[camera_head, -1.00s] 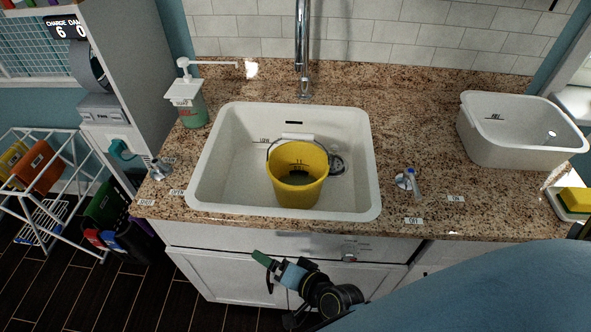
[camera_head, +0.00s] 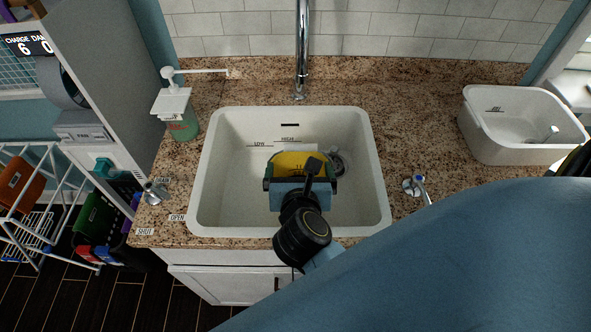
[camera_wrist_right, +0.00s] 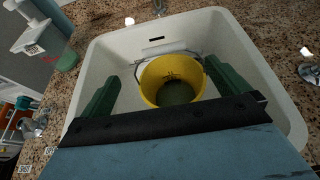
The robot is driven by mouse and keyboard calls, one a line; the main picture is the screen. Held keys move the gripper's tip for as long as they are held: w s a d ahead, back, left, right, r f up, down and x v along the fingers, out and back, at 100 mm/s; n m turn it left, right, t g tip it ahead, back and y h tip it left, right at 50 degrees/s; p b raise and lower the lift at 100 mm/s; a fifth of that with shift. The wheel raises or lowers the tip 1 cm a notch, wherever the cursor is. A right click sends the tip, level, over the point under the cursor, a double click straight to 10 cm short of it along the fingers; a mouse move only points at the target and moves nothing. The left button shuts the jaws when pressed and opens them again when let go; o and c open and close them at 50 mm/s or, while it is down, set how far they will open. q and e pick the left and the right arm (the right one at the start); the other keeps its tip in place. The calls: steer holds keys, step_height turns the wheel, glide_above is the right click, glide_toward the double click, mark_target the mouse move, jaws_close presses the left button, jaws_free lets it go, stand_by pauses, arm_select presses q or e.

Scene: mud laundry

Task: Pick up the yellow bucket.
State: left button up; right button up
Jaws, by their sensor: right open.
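The yellow bucket (camera_head: 290,163) stands in the white sink (camera_head: 212,185), mostly hidden behind my right gripper in the head view. The right wrist view shows the bucket (camera_wrist_right: 160,82) upright, with a dark patch inside and its handle with a white grip lying toward the back. My right gripper (camera_head: 301,184) is over the sink, on the near side of the bucket. Its green fingers (camera_wrist_right: 168,92) are spread wide, one on each side of the bucket in that view, and hold nothing. I cannot tell if they touch it. My left gripper is not in view.
A chrome faucet (camera_head: 302,50) rises behind the sink. A soap dispenser (camera_head: 180,113) stands at the left, a white basin (camera_head: 520,125) at the right. Small taps (camera_head: 153,192) and (camera_head: 416,187) flank the sink. A white rack (camera_head: 40,205) is at far left.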

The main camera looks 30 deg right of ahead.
mark_target(300, 147)
steer(key=x, duration=0.8)
steer(key=shift+s+d, duration=0.1)
steer(key=x, duration=0.4)
steer(key=shift+d+f+p, duration=0.25)
steer(key=shift+f+p, duration=0.1)
steer(key=shift+f, duration=0.15)
steer(key=c, duration=1.7)
steer(key=shift+r, duration=0.2)
